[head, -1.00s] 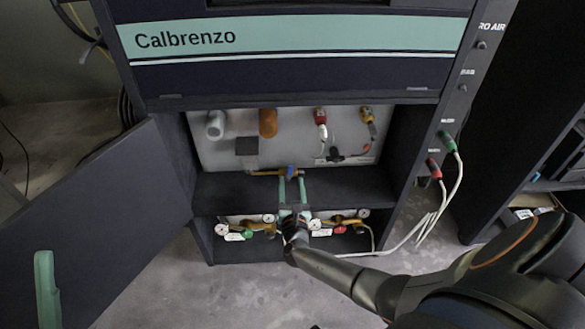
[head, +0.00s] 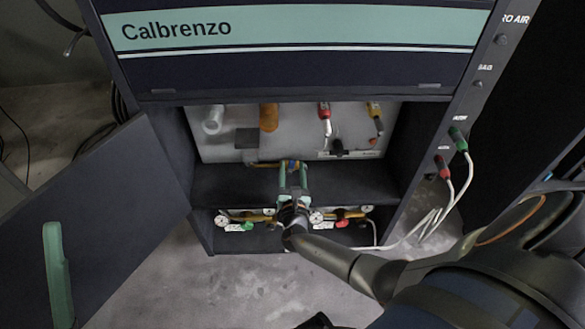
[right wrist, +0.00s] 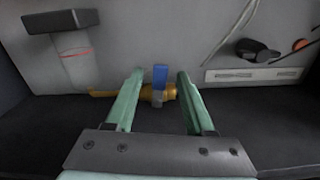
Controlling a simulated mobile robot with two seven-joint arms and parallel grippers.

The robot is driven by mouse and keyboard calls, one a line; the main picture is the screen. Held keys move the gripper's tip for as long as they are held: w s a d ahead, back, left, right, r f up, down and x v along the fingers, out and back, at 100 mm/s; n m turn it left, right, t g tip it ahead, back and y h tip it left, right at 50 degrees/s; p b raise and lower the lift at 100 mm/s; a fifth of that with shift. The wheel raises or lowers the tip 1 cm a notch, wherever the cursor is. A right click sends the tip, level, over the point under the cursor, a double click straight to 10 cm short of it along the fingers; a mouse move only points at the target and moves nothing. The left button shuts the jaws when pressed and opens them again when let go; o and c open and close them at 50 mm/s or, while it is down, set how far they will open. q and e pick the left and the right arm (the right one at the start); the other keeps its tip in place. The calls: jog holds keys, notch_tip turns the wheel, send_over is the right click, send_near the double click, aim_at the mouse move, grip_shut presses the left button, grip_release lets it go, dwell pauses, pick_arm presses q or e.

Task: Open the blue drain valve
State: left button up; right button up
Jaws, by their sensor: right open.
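The blue drain valve handle (right wrist: 160,76) stands upright in the right wrist view, crosswise to its short brass pipe (right wrist: 104,94). In the head view the brass pipe (head: 262,165) lies low at the back of the open cabinet bay, and the handle is mostly hidden by my gripper. My right gripper (head: 293,167) is open, with its mint-green fingers reaching into the bay. In the right wrist view the blue handle lies between the two fingers (right wrist: 159,80), with a gap on each side. I cannot tell whether the tips reach its depth. My left gripper is not in view.
The cabinet door (head: 110,200) stands open at left, with a green handle (head: 57,275). Red (head: 324,112) and yellow (head: 375,110) fittings hang on the back panel. Gauges and valves fill the lower shelf. White hoses (head: 437,215) run at right.

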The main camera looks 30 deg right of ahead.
jog(key=shift+c, duration=0.4)
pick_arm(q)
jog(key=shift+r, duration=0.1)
pick_arm(e)
grip_shut()
